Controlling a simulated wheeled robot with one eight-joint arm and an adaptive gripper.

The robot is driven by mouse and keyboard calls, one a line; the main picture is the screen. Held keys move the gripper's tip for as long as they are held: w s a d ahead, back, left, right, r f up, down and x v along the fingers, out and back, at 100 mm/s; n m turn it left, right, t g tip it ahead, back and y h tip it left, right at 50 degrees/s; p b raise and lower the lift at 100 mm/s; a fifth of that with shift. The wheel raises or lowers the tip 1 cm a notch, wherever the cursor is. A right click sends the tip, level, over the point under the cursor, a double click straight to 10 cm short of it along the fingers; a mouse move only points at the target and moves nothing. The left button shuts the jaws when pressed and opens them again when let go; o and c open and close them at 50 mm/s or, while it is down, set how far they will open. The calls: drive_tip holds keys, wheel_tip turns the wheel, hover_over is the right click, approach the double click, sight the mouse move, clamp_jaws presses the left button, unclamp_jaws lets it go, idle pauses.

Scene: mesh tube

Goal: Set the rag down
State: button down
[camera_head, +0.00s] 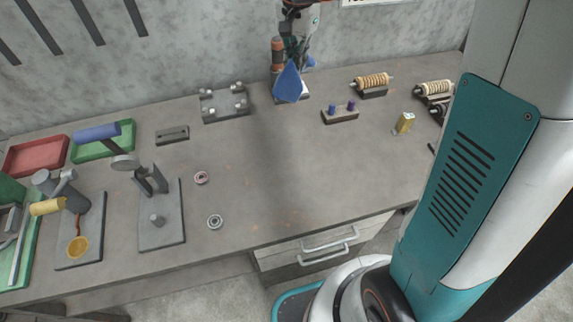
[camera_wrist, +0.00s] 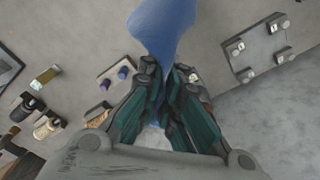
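The rag is a blue cloth (camera_head: 287,84) hanging from my gripper (camera_head: 297,45) near the back of the workbench in the head view. In the wrist view the rag (camera_wrist: 163,28) is pinched between the fingertips of my gripper (camera_wrist: 163,78) and spreads out beyond them. My gripper is shut on it. In the head view the rag's lower tip is over a small dark base at the wall side; I cannot tell whether it touches. The fingertips are partly hidden in the head view.
A grey fixture with metal posts (camera_head: 225,103) stands left of the rag. A dark block with blue and purple pegs (camera_head: 340,114) and spools (camera_head: 372,82) stand right. A yellow piece (camera_head: 404,122) lies farther right. The middle of the workbench (camera_head: 290,165) is clear.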

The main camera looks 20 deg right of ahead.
drive_tip(key=shift+m, duration=0.5)
wheel_tip(320, 180, down, 19)
drive_tip(key=b, duration=0.4)
drive_tip(key=shift+w+b, duration=0.1)
drive_tip(key=shift+b, duration=0.25)
drive_tip(key=c, duration=1)
unclamp_jaws()
drive_tip(key=shift+o, duration=0.2)
wheel_tip(320, 180, up, 12)
drive_tip(key=shift+r, duration=0.1)
